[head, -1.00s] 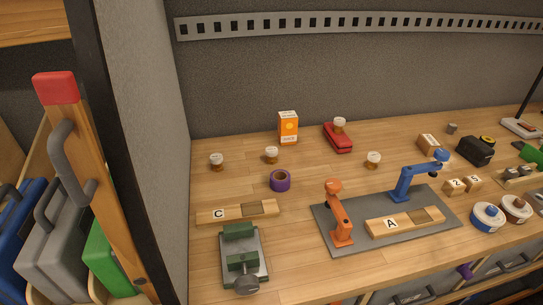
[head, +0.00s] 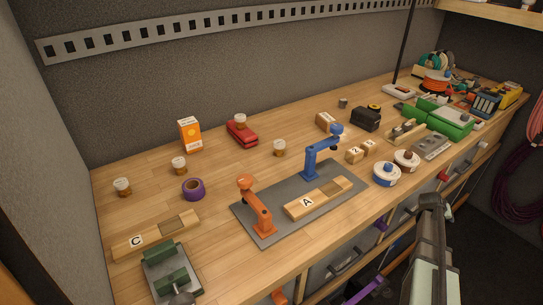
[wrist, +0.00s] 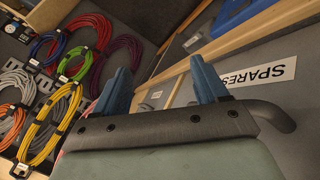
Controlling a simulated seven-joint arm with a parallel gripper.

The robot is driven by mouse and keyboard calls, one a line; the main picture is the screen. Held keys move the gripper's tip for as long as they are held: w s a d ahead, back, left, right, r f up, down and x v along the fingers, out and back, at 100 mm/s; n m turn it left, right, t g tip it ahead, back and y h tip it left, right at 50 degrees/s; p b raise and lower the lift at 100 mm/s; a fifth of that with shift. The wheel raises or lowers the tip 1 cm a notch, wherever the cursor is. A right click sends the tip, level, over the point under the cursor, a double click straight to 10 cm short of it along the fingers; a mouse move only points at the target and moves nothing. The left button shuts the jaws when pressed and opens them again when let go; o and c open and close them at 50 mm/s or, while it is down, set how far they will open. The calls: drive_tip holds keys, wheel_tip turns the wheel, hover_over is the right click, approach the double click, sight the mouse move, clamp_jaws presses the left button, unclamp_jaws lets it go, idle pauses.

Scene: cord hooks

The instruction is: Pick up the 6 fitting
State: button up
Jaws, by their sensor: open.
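The nearer-left one (head: 354,155) seems to carry a 2. The mark on the right-hand block (head: 369,147) is too small to read surely; it may be the 6 fitting. My gripper (wrist: 160,84) shows in the wrist view with its two blue fingers apart and nothing between them. It is well away from the blocks, facing hung cords and a panel. In the head view my arm (head: 431,250) rises at the lower right, in front of the bench.
A grey mat (head: 257,230) holds the orange arm (head: 256,207), the blue arm (head: 318,152) and the wooden board A (head: 303,205). Blue-and-white (head: 386,174) and brown-and-white (head: 406,161) spools stand right of the blocks. A black box (head: 366,119) sits behind. Coiled cords (wrist: 77,60) hang in the wrist view.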

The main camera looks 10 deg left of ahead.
drive_tip(key=w+d+r+t+h, duration=0.1)
drive_tip(key=w+d+r, duration=0.35)
drive_tip(key=r, duration=0.55)
drive_tip(key=w+d+r+t+h, duration=0.25)
drive_tip(key=d+r, duration=0.35)
drive_tip(key=r, duration=0.4)
drive_tip(key=w+a+r+n, duration=0.2)
drive_tip(key=w+r, duration=0.3)
drive_tip(key=r, duration=0.4)
drive_tip(key=w+a+r+n+t+y, duration=0.25)
drive_tip(key=w+a+r+n, duration=0.2)
drive_tip(key=a, duration=1.05)
drive_tip(key=w+a+r+n+t+y, duration=0.1)
drive_tip(key=w+a+r+n+y, duration=0.4)
drive_tip(key=a, duration=0.9)
drive_tip(key=w+a+r+n+t+y, duration=0.25)
drive_tip(key=a+r, duration=0.45)
drive_tip(key=a, duration=0.8)
drive_tip(key=s+a+r+n+g+y, duration=0.1)
drive_tip(key=s+a+n+g+y, duration=0.15)
drive_tip(key=a, duration=1.35)
drive_tip(key=n+g+h, duration=0.2)
drive_tip(key=g, duration=1)
hover_over(179, 161)
wheel_tip(179, 161, down, 9)
wheel_tip(179, 161, down, 7)
drive_tip(key=shift+d+f, duration=0.15)
drive_tip(key=shift+f, duration=0.05)
drive_tip(key=shift+w+f, duration=0.1)
drive_tip(key=shift+f, duration=2.8)
